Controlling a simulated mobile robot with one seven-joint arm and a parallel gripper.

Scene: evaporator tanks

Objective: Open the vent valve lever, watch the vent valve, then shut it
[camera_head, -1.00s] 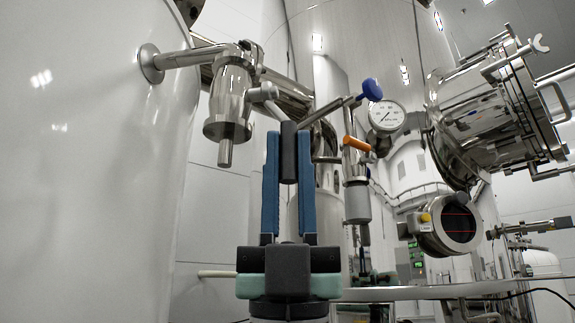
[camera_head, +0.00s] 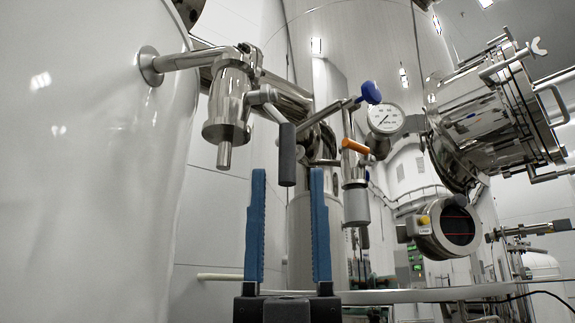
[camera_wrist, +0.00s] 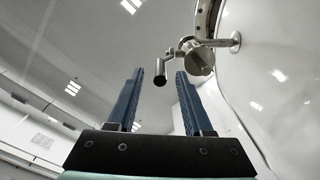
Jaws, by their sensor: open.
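The vent valve (camera_head: 229,100) is a shiny steel body on a short pipe from the white tank at left, with a spout pointing down. Its lever (camera_head: 287,155) has a dark grey grip hanging straight down from a steel arm on the valve's right side. My gripper (camera_head: 288,173) is open with blue fingers pointing up. In the head view its fingertips stand on either side of the grip's lower end, with gaps on both sides. In the wrist view, the valve (camera_wrist: 198,60) and the dark grip end (camera_wrist: 160,79) show above and between the fingers (camera_wrist: 158,75).
The white tank wall (camera_head: 90,150) fills the left. To the right stand a second valve with an orange handle (camera_head: 356,146), a blue knob (camera_head: 371,93), a pressure gauge (camera_head: 386,118) and a large steel hatch (camera_head: 490,120).

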